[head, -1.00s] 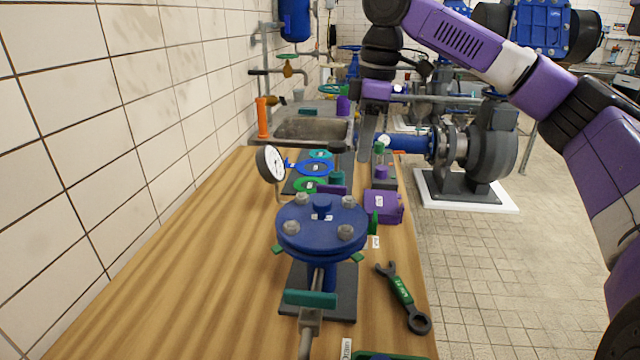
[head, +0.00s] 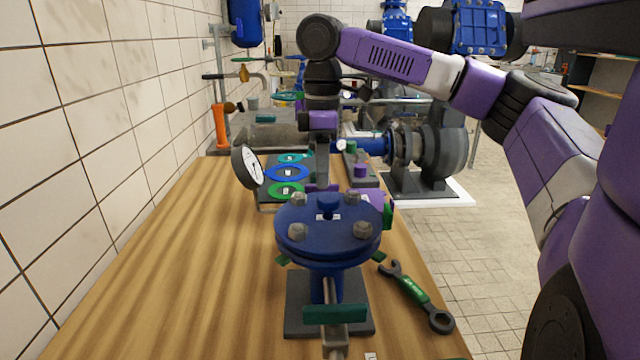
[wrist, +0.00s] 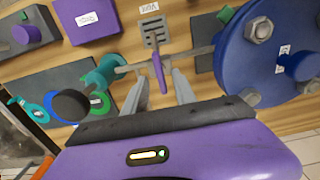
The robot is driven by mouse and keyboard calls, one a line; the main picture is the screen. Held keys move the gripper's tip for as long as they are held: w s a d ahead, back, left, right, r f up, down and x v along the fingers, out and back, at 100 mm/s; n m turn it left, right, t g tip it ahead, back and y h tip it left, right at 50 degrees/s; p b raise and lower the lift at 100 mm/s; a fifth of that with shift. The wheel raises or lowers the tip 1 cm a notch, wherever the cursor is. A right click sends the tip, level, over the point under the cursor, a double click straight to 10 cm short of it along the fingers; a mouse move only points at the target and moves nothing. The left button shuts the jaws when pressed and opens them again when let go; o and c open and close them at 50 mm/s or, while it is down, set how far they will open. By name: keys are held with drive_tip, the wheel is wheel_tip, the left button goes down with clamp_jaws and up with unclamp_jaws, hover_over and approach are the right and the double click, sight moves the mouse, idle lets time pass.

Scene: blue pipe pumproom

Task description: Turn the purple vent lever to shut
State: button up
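The purple vent lever (wrist: 159,72) shows in the wrist view, on a thin grey pipe between a teal fitting (wrist: 103,73) and the blue bolted vessel (wrist: 262,58). The lever lies roughly crosswise to the pipe. A grey slotted plate (wrist: 152,31) with a "Vent" label is just beyond it. My gripper (wrist: 159,86) is open, with one finger on each side of the lever's near part; I see gaps between the fingers and the lever. In the head view the blue vessel (head: 328,231) stands on the bench, and my gripper is behind it, its fingertips hidden.
A purple box (wrist: 92,17) and a board with coloured rings (head: 287,173) are close by. A gauge (head: 248,167) stands left of the vessel. A green-handled wrench (head: 416,297) lies at the right bench edge. The left bench top is clear.

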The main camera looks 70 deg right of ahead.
drive_tip(key=shift+f, duration=1.3)
clamp_jaws()
